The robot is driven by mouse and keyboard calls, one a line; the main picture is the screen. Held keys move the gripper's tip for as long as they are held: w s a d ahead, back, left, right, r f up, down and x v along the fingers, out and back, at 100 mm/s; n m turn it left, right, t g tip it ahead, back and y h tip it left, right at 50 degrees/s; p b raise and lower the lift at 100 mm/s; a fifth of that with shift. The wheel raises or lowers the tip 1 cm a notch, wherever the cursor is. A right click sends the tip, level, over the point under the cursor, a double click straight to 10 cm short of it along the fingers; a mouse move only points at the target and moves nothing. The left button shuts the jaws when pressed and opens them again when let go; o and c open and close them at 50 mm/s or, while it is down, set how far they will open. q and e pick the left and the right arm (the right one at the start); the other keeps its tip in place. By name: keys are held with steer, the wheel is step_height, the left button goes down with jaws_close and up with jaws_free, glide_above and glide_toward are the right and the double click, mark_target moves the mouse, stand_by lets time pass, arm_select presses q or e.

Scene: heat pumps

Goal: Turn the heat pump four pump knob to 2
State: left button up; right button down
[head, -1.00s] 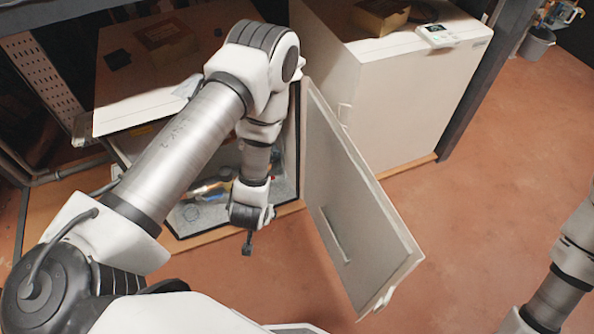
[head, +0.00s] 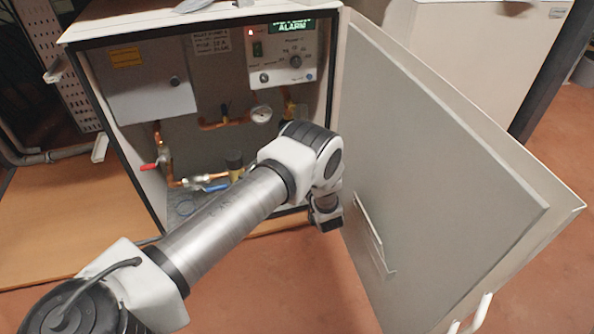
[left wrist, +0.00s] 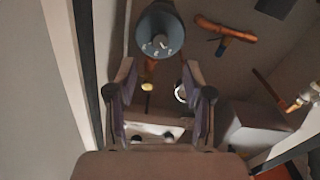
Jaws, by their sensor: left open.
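The heat pump cabinet (head: 78,34) stands open. The knob's setting is too small to read. My left arm reaches across the cabinet front in the head view, its wrist below the panel near the door; its fingers are hidden there. In the left wrist view my left gripper (left wrist: 159,78) is open and empty, pointing into the cabinet. A pale panel with dark round parts (left wrist: 155,132) shows beyond it. My right gripper is out of view.
The open door (head: 445,165) fills the right side, with a handle at its lower edge. Inside are a grey box (head: 144,82), copper pipes, a gauge (head: 261,114) and red and blue valve handles. A second white unit (head: 463,60) stands behind the door.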

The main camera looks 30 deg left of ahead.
arm_select(q)
steer(key=b+x, duration=0.3)
steer(key=x, duration=0.4)
steer(key=shift+w+a, duration=0.25)
steer(key=shift+w, duration=0.05)
jaws_close()
